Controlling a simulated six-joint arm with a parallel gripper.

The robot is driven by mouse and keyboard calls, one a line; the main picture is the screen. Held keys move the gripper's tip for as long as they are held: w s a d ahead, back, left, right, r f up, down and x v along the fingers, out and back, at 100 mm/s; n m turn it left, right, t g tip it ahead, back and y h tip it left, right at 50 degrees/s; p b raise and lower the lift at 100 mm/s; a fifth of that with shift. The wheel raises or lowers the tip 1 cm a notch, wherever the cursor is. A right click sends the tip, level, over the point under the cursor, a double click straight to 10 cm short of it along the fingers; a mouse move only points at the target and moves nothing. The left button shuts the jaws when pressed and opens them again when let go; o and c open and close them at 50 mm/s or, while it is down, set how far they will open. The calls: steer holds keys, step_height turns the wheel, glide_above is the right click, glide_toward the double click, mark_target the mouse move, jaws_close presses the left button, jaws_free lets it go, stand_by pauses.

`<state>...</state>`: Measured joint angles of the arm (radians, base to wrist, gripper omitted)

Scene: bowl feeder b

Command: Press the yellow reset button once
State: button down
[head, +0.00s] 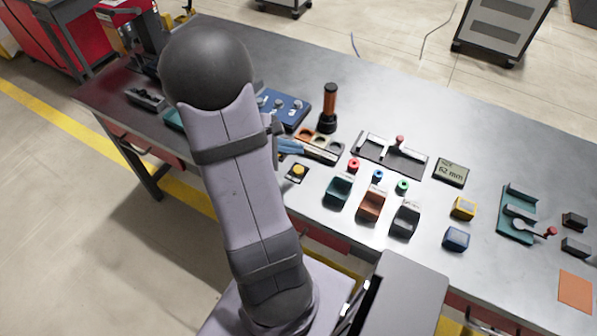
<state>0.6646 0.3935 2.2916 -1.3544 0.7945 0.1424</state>
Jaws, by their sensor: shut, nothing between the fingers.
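The yellow button (298,170) sits on a small dark square base on the bench, just right of my arm. My gripper (297,147) shows partly from behind my arm, with bluish fingers pointing right. In the picture its fingers lie just above the button, close to a tray with round pockets (318,147). The fingers look closed with nothing held. My arm hides much of the gripper body. I cannot tell from this view how high the fingers are over the bench, and no contact with the button is visible.
Teal, brown and black bins (371,205) stand right of the button, with red, blue and green ringed pieces (378,175) behind them. An orange-and-black upright tool (329,107) stands behind the tray. A sign reading "62 mm" (451,171) lies farther right. Bare bench lies between the groups.

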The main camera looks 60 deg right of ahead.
mark_target(295, 171)
steer(key=shift+f+b, duration=2.05)
steer(key=shift+f, duration=0.65)
steer(key=shift+f+b, duration=0.9)
steer(key=shift+b, duration=0.15)
stand_by(0.7)
steer(key=shift+r, duration=0.15)
steer(key=shift+r+p, duration=0.65)
steer(key=shift+r, duration=0.1)
steer(key=shift+r, duration=0.1)
steer(key=shift+r+p, duration=1.95)
steer(key=shift+r, duration=0.45)
